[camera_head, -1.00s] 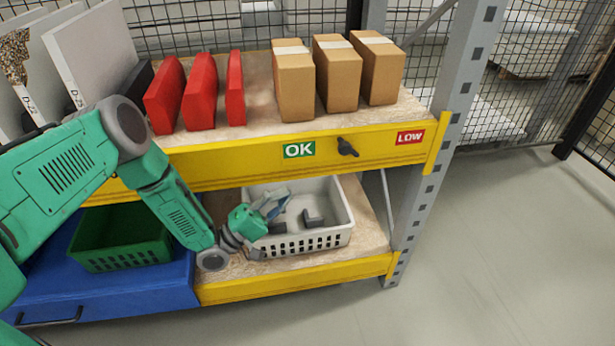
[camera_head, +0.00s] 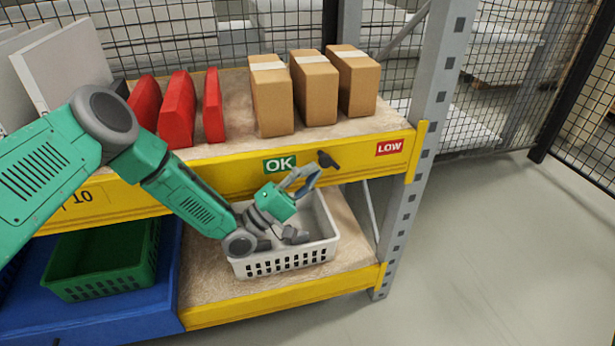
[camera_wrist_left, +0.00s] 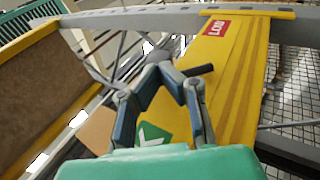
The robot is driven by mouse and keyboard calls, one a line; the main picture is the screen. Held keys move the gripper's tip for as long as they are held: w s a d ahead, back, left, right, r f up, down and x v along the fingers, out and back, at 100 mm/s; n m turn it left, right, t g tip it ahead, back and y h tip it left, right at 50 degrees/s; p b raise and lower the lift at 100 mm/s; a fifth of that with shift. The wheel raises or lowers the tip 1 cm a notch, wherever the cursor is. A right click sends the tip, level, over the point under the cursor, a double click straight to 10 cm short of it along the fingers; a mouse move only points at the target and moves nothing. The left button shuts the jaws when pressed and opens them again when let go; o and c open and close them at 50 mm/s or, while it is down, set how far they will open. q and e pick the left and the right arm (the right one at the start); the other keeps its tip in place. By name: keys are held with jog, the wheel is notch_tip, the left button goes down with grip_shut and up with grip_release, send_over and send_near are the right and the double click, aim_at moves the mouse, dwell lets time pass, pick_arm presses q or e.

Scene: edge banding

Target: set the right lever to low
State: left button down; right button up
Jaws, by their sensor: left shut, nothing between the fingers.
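The right lever (camera_head: 328,160) is a small black handle on the yellow upper beam, between the green OK label (camera_head: 280,165) and the red LOW label (camera_head: 390,147). It slants down to the right. My left gripper (camera_head: 314,172) is shut and empty, with its tips right at the lever's underside. In the left wrist view the black lever (camera_wrist_left: 200,70) lies just beyond and right of the gripper tips (camera_wrist_left: 160,72); I cannot tell whether they touch. The LOW label (camera_wrist_left: 217,27) is farther along the beam. My right gripper is not in view.
Cardboard boxes (camera_head: 313,88) and red parts (camera_head: 176,108) stand on the upper shelf. Below the beam are a white basket (camera_head: 290,262) with grey parts and a green basket (camera_head: 100,265). A grey post (camera_head: 425,150) closes the shelf's right end.

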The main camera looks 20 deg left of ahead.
pick_arm(q)
jog(key=shift+d+r, duration=0.1)
jog(key=shift+r+p, duration=0.25)
jog(key=shift+p, duration=0.45)
jog(key=shift+w+g+y, duration=0.1)
jog(key=shift+g+y, duration=0.2)
